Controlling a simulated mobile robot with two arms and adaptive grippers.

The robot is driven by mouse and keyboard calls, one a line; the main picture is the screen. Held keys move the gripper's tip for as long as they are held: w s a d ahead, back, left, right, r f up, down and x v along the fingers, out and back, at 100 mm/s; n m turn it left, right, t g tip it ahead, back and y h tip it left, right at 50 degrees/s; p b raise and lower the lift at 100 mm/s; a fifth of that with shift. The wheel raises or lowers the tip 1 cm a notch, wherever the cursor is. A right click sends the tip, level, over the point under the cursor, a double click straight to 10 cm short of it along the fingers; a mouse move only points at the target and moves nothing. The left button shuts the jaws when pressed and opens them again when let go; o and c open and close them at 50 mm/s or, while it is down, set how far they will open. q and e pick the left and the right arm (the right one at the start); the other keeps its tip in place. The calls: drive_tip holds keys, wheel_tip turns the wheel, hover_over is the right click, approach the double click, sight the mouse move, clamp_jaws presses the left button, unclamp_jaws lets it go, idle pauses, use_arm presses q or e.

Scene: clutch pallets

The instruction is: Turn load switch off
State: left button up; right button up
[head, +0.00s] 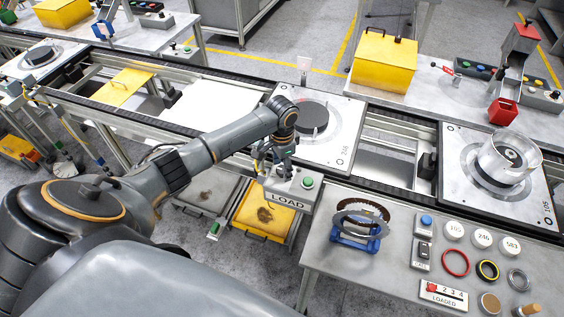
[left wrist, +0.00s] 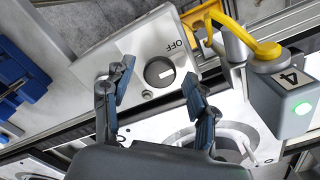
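The grey box lettered LOAD (head: 288,192) is at the front edge of the conveyor in the head view, with a green button on its face. In the left wrist view, its light panel (left wrist: 135,58) carries a round dark knob (left wrist: 159,72) with a pale pointer mark, and the word OFF is beside it. The pointer lies toward the knob's right side, not clearly at OFF. My left gripper (head: 275,158) is over the box, partly hiding it. In the left wrist view its fingers (left wrist: 157,86) are spread, with the knob beyond and between them, apparently untouched. My right gripper is out of view.
A yellow bent handle (left wrist: 235,35) and a post marked 4 (left wrist: 292,95) with a lit green lamp stand close right of the fingers. A pallet (head: 340,135) with a dark disc lies behind. A parts table (head: 340,275) is at the right front.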

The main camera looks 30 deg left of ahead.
sight(282, 169)
use_arm(q)
drive_tip(key=shift+r, duration=0.1)
wheel_tip(282, 169, up, 12)
idle(0.5)
idle(0.5)
